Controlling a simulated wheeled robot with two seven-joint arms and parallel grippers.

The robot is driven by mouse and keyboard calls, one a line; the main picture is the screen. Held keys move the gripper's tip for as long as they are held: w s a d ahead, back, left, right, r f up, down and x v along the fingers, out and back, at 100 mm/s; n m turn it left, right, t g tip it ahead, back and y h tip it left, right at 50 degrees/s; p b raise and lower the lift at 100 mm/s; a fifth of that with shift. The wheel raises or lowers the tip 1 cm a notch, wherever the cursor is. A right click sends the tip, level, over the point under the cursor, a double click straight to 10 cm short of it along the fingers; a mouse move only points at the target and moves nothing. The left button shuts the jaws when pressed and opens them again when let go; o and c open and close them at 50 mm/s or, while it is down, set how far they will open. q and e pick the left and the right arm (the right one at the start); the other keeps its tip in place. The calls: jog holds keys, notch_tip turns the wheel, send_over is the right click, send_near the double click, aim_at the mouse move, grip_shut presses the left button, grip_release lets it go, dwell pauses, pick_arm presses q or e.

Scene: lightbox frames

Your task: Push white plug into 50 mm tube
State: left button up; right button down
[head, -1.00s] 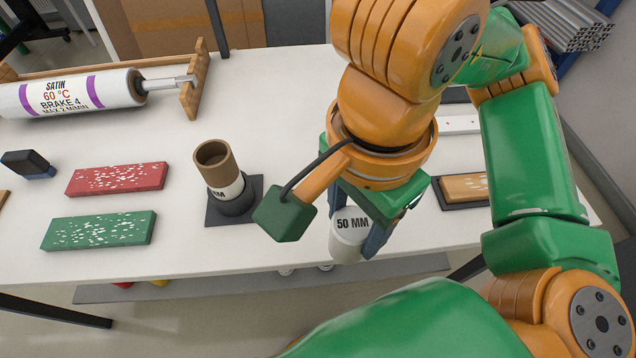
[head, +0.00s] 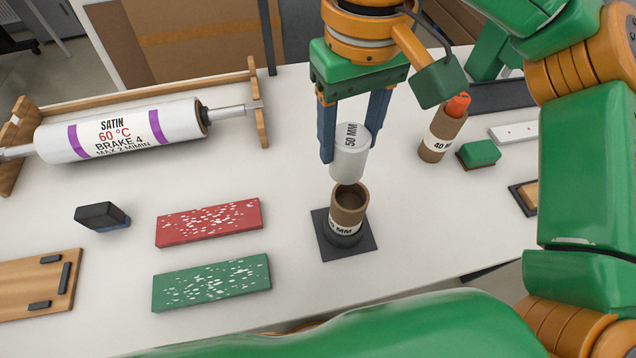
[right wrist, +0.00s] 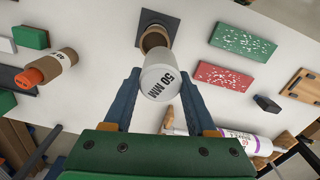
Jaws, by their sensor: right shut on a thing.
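The white plug (head: 350,153), marked 50 MM, is held between the blue fingers of my right gripper (head: 352,137). It hangs just above the brown cardboard tube (head: 349,205), whose open mouth faces up. The tube stands in a dark holder on a black square base (head: 368,243), and its label is only partly readable. In the right wrist view the plug (right wrist: 160,82) covers part of the tube (right wrist: 154,38). I cannot tell whether the plug's lower end touches the rim. My left gripper is not in view.
A 40 MM tube (head: 441,134) with an orange plug (head: 458,105) stands at the right beside a green block (head: 480,153). Red (head: 209,222) and green (head: 212,282) speckled slabs lie left of the tube. A white roller (head: 120,131) lies behind them.

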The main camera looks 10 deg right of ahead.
aim_at(360, 175)
jog(key=f, duration=0.2)
jog(key=d+f, duration=0.1)
jog(key=f, duration=0.2)
jog(key=d+f, duration=0.1)
jog(key=f, duration=0.1)
jog(key=shift+s+f+p, duration=0.2)
jog(key=shift+s+p, duration=0.1)
jog(key=shift+s, duration=0.1)
jog(key=shift+s+a+f, duration=0.15)
jog(key=shift+f, duration=0.4)
jog(key=shift+s+a+f, duration=0.1)
jog(key=shift+f, duration=0.4)
jog(key=shift+a, duration=0.1)
jog(key=c, duration=0.6)
grip_release()
jog(key=shift+w, duration=0.1)
jog(key=shift+c, duration=0.2)
jog(key=o, duration=0.4)
jog(key=shift+w+f, duration=0.1)
jog(key=shift+o, duration=0.2)
jog(key=shift+w, duration=0.2)
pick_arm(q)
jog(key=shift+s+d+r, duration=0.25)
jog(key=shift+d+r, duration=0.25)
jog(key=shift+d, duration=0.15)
pick_arm(e)
jog(key=shift+w, duration=0.1)
